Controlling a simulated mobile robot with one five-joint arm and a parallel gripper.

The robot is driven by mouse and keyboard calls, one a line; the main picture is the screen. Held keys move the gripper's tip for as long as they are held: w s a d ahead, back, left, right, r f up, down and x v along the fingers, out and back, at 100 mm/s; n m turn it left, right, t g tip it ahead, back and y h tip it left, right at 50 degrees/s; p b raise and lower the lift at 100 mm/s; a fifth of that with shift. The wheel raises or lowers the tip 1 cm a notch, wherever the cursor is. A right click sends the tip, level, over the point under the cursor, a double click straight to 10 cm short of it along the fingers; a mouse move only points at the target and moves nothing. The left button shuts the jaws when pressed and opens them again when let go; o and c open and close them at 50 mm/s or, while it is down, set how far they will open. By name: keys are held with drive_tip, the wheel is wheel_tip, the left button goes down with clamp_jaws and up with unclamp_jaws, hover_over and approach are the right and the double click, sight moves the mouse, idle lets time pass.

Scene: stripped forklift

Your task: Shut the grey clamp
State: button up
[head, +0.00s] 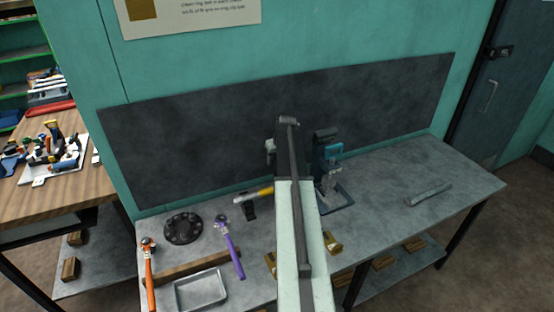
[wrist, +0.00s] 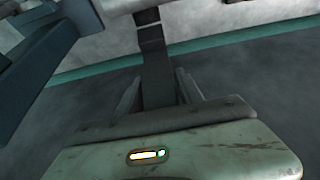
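A bench fixture (head: 331,150) with a dark top, a teal part and a grey base plate stands at the back of the bench, just right of my arm; it may carry the grey clamp, but I cannot pick the clamp out for sure. In the wrist view, my gripper (wrist: 159,78) has its two short fingers apart. A dark grey bar (wrist: 154,58), perhaps the clamp's handle, shows between them with narrow gaps on both sides. Contact is not clear. A blue-grey frame part (wrist: 48,62) is at upper left. My arm hides my gripper in the head view.
A dark back panel (head: 210,140) stands behind.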

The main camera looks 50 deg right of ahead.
drive_tip(key=shift+s, duration=0.15)
drive_tip(key=shift+s+a+f+b, duration=0.2)
drive_tip(key=shift+s+a, duration=0.25)
drive_tip(key=shift+s, duration=0.7)
drive_tip(key=shift+s+a+f+b, duration=0.2)
drive_tip(key=shift+s+a, duration=0.3)
drive_tip(key=shift+s, duration=0.6)
drive_tip(key=shift+s+a+f+b, duration=0.2)
drive_tip(key=shift+s+a, duration=0.25)
drive_tip(key=shift+s, duration=0.7)
drive_tip(key=o, duration=0.6)
